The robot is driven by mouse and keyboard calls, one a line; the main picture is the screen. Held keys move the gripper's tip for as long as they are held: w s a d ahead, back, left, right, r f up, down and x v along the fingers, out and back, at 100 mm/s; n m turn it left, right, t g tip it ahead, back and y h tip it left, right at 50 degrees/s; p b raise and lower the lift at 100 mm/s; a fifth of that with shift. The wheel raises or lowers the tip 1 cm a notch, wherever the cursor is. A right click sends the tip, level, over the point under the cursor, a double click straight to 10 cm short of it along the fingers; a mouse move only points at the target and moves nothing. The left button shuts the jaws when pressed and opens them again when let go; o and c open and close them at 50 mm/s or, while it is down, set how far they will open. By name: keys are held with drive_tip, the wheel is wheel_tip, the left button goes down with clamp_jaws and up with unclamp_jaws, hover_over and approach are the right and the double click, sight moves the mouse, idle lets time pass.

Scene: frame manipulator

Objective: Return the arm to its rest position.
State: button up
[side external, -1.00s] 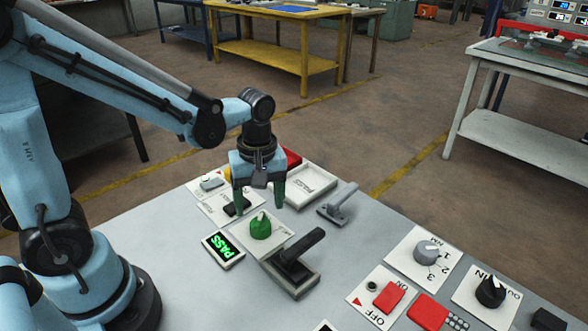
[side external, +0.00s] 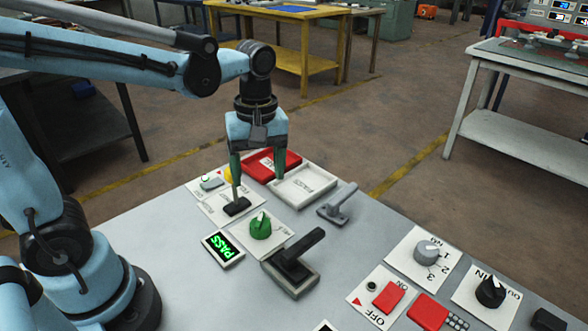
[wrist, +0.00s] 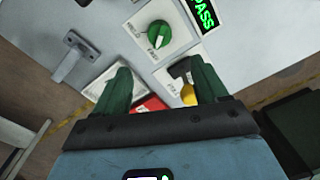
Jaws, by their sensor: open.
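My gripper (side external: 258,179) hangs above the far left part of the grey panel table (side external: 150,225), fingers pointing down. Its green fingers are apart with nothing between them. In the wrist view my gripper (wrist: 159,68) also shows open and empty. A green knob (side external: 260,227) on a white plate stands in front of it, and it also shows in the wrist view (wrist: 160,34). A small display (side external: 223,248) reads PASS in green.
A black lever (side external: 296,258) and a grey handle (side external: 338,203) rise from the panel. A red tray (side external: 270,163) and a white tray (side external: 303,186) lie near its far edge. A grey knob (side external: 427,251), a black knob (side external: 490,290) and red switches are at right.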

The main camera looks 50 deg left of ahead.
drive_tip(key=m+t, duration=0.2)
drive_tip(key=m, duration=0.2)
drive_tip(key=s+a+m+t, duration=0.1)
drive_tip(key=m+t, duration=0.2)
drive_tip(key=m, duration=0.1)
drive_tip(key=s+m+t, duration=0.1)
drive_tip(key=m+t, duration=0.1)
drive_tip(key=m, duration=0.3)
drive_tip(key=shift+s+a+r+t, duration=0.15)
drive_tip(key=shift+r+t, duration=0.15)
drive_tip(key=shift+t, duration=0.1)
